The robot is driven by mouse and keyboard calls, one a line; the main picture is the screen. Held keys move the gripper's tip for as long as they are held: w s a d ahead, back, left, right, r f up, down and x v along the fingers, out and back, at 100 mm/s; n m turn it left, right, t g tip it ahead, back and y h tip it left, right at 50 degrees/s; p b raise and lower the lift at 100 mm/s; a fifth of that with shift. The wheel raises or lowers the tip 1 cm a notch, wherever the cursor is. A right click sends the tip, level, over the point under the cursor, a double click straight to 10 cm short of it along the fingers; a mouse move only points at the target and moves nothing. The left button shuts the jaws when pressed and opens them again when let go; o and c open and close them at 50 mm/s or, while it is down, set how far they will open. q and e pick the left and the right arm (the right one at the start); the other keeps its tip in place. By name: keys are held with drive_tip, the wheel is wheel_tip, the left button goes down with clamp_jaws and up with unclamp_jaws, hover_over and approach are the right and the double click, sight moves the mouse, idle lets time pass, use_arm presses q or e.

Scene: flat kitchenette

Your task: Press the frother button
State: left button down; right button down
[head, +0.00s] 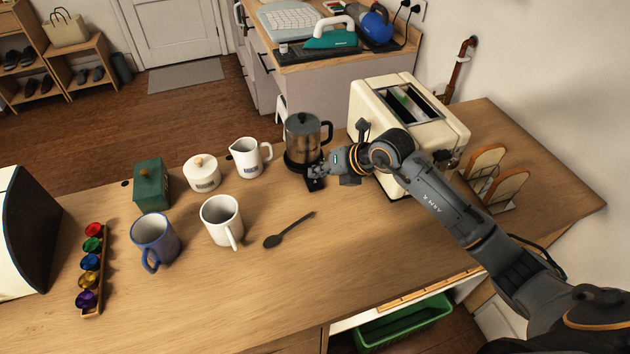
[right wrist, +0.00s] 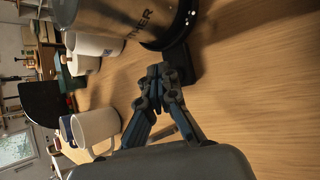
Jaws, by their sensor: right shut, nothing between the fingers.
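The frother (head: 303,135) is a metal jug with a dark lid and a black handle, upright on a black base. A small black part of the base (head: 314,185) sticks out at the front. My right gripper (head: 317,172) is shut and empty, with its fingertips at this front part. In the right wrist view the closed fingertips (right wrist: 163,75) are right by the black front part (right wrist: 185,64), below the frother's body (right wrist: 120,18). I cannot tell whether they touch it. The button itself is not clearly visible. My left gripper is not in view.
A cream toaster (head: 385,105) stands right of the frother, behind my right arm. A white jug (head: 247,158), lidded pot (head: 202,174), white mug (head: 221,219) and blue mug (head: 154,240) stand to the left. A dark spoon (head: 288,231) lies in front; wood around it is clear.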

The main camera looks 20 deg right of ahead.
sight(318, 183)
drive_tip(key=shift+f, duration=0.1)
idle(0.4)
drive_tip(key=shift+f+b, duration=0.3)
drive_tip(key=shift+f, duration=0.05)
drive_tip(key=shift+f, duration=0.35)
idle(0.5)
drive_tip(key=shift+r, duration=0.1)
drive_tip(key=shift+r+p, duration=0.35)
drive_tip(key=shift+r, duration=0.35)
drive_tip(key=shift+r, duration=0.1)
wheel_tip(318, 183, up, 5)
drive_tip(key=p, duration=0.4)
idle(0.5)
